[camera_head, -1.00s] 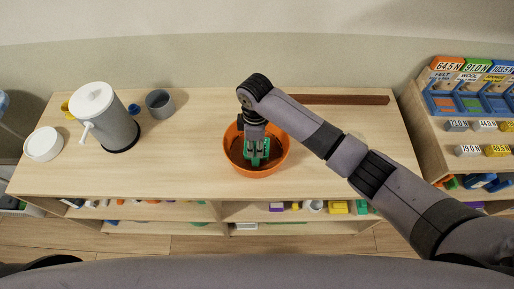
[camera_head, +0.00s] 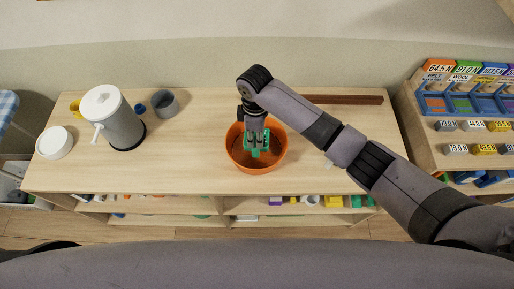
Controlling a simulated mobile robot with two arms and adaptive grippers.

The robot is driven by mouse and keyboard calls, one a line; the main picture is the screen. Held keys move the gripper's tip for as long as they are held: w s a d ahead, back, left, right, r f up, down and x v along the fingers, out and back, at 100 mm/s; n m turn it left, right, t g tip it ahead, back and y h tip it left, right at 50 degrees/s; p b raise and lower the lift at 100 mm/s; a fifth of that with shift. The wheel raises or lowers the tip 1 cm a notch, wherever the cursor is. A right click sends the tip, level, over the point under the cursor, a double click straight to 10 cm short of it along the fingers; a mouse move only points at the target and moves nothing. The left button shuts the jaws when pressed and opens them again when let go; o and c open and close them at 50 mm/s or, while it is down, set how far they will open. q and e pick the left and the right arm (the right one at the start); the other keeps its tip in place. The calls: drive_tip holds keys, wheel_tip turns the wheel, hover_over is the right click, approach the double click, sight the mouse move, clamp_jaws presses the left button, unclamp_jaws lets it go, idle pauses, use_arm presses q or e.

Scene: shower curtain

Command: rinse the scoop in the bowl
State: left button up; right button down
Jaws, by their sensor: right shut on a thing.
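The orange bowl (camera_head: 272,164) stands on the wooden table top, near its middle. My right gripper (camera_head: 257,147) points down into the bowl from above. It is shut on a green thing (camera_head: 260,152), which seems to be the scoop. The green scoop is inside the bowl's rim, partly hidden by the gripper. I cannot tell whether it touches the bowl's bottom. My left gripper is not in view.
A grey pitcher with white lid (camera_head: 116,122) stands at the left, with a white round container (camera_head: 54,142), a grey cup (camera_head: 164,103) and a small blue cup (camera_head: 140,109). A brown bar (camera_head: 340,99) lies at the back. A labelled block shelf (camera_head: 465,115) stands right.

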wheel_tip(320, 180, up, 5)
drive_tip(key=p, duration=0.5)
drive_tip(key=shift+r, duration=0.15)
drive_tip(key=shift+s, duration=0.1)
drive_tip(key=s+r, duration=0.2)
drive_tip(key=s, duration=1.1)
drive_tip(key=shift+s+r, duration=0.35)
drive_tip(key=shift+s, duration=0.05)
